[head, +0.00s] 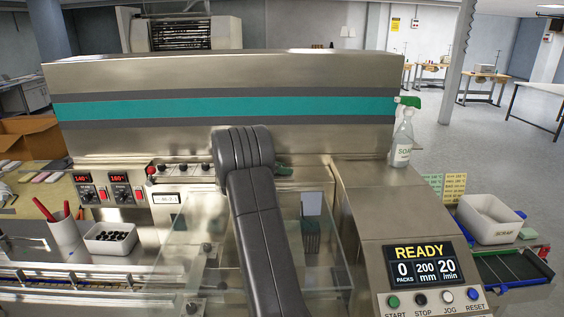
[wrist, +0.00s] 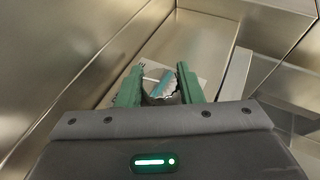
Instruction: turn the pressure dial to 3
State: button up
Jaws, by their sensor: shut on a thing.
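The pressure dial (wrist: 166,98) shows in the wrist view as a dark knob between my fingertips. The dial's numbers and pointer are too small and covered to read. In the head view my arm hides the dial, and only a bit of my green gripper (head: 284,169) shows beside the arm, low in front of the machine's steel panel.
Steel walls (wrist: 215,40) stand close around the dial. A soap spray bottle (head: 402,140) stands on the machine to the right. Temperature controllers (head: 104,188), a white cup (head: 66,232) and a parts bin (head: 112,238) are at left. The display (head: 425,270) reads READY.

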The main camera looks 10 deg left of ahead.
jog(key=shift+m+g+h+p, duration=0.45)
jog(key=shift+m+g+h, duration=0.25)
jog(key=shift+m+g, duration=0.35)
jog(key=shift+r+m, duration=0.1)
jog(key=shift+m, duration=0.15)
jog(key=o, duration=1)
jog(key=shift+g, duration=0.25)
notch_tip(320, 180, up, 10)
jog(key=shift+b, duration=0.9)
